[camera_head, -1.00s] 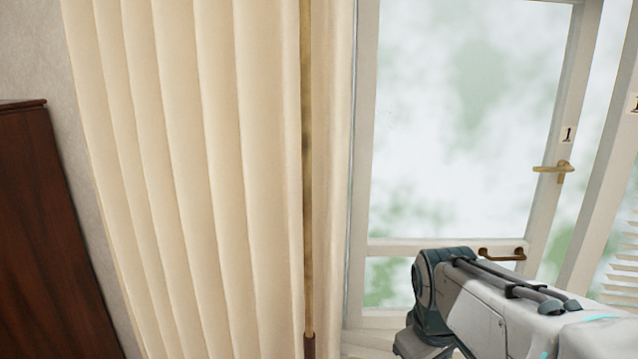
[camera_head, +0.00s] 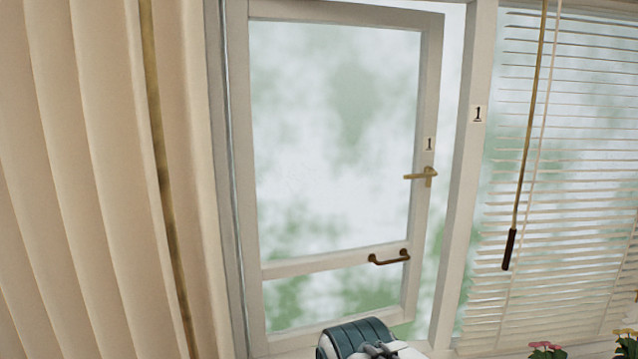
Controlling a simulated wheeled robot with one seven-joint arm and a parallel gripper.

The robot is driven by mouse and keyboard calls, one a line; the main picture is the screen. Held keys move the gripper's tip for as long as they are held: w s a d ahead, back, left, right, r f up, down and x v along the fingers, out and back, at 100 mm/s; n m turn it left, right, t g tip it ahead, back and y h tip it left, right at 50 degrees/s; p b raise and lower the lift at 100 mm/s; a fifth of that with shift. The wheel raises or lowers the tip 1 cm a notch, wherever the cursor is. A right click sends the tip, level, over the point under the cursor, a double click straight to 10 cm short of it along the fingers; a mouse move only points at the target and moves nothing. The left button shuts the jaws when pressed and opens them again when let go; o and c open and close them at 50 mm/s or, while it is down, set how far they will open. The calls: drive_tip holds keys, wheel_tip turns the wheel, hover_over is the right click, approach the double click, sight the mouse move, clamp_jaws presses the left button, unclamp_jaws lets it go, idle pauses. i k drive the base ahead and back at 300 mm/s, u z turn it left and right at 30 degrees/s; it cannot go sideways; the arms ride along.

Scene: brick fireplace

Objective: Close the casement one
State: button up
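The casement (camera_head: 342,258), a white-framed glazed sash marked "1", stands ajar in the head view. It is hinged at its left, and a gap shows between its right edge and the frame post (camera_head: 466,180), which also bears a "1". A brass lever handle (camera_head: 421,177) sits on its right stile, pointing left. A dark bronze pull handle (camera_head: 389,257) is fixed on the lower cross rail. Part of my arm shows at the bottom centre, below the casement. My gripper is not in view.
A cream curtain (camera_head: 95,180) hangs at the left, with a brass rod (camera_head: 160,170) along it. A white slatted blind (camera_head: 570,150) covers the window at the right, with a hanging wand (camera_head: 509,249) before it. Flowers (camera_head: 546,350) stand at the lower right.

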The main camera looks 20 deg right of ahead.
sight(431, 25)
drive_tip(key=k, duration=1.3)
drive_tip(key=z, duration=0.65)
drive_tip(key=i, duration=0.55)
drive_tip(key=z, duration=0.65)
drive_tip(key=i, duration=0.85)
drive_tip(key=u, duration=0.25)
